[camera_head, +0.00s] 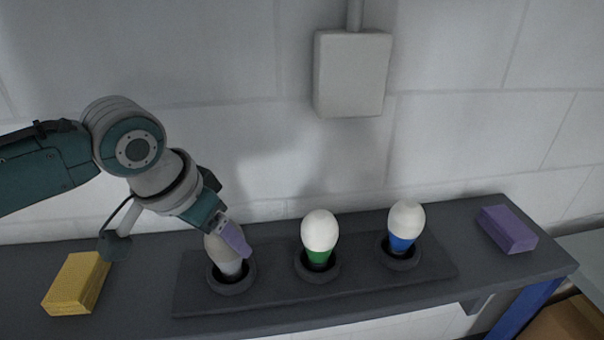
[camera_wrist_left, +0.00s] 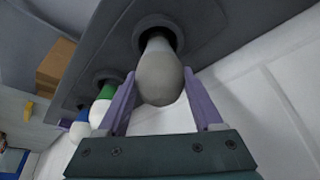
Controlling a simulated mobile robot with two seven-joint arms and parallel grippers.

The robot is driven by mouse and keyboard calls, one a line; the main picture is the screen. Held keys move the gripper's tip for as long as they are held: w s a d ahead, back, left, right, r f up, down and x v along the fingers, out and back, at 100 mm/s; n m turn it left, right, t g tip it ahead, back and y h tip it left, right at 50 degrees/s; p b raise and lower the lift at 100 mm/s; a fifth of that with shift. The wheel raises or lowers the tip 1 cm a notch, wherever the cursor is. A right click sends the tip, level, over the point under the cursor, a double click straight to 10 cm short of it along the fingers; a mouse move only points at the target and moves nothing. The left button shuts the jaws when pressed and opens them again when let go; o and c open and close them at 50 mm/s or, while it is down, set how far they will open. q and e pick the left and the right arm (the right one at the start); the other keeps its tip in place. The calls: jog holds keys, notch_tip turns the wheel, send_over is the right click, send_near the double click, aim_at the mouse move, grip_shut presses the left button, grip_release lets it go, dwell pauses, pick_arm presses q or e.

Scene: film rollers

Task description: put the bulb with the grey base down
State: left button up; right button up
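The bulb with the grey base (camera_head: 220,247) stands nearly upright in the left round holder (camera_head: 232,287) of the dark rack, its lower end inside the ring. My left gripper (camera_head: 234,239) is at this bulb, with a purple finger in front of its glass. How deep the base sits is hidden. My right gripper is in neither view.
A green-based bulb (camera_head: 319,234) and a blue-based bulb (camera_head: 405,224) stand in the middle and right holders. A yellow block (camera_head: 76,284) lies at the shelf's left and a purple block (camera_head: 507,229) at its right. A grey box (camera_head: 351,74) hangs on the wall behind.

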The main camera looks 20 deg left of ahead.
pick_arm(q)
jog(key=o, duration=0.4)
jog(key=shift+r, duration=0.15)
jog(key=shift+r, duration=0.3)
jog(key=d+p+v, duration=0.1)
jog(key=p+v, duration=0.1)
jog(key=v, duration=0.9)
jog(key=shift+g, duration=0.4)
jog(key=s+d+f, duration=0.1)
jog(key=s+d, duration=0.1)
jog(key=s, duration=0.3)
jog(key=s+d+f, duration=0.1)
jog(key=s, duration=0.5)
jog(key=s+d+f, duration=0.2)
jog(key=s, duration=0.3)
jog(key=shift+s+d, duration=0.4)
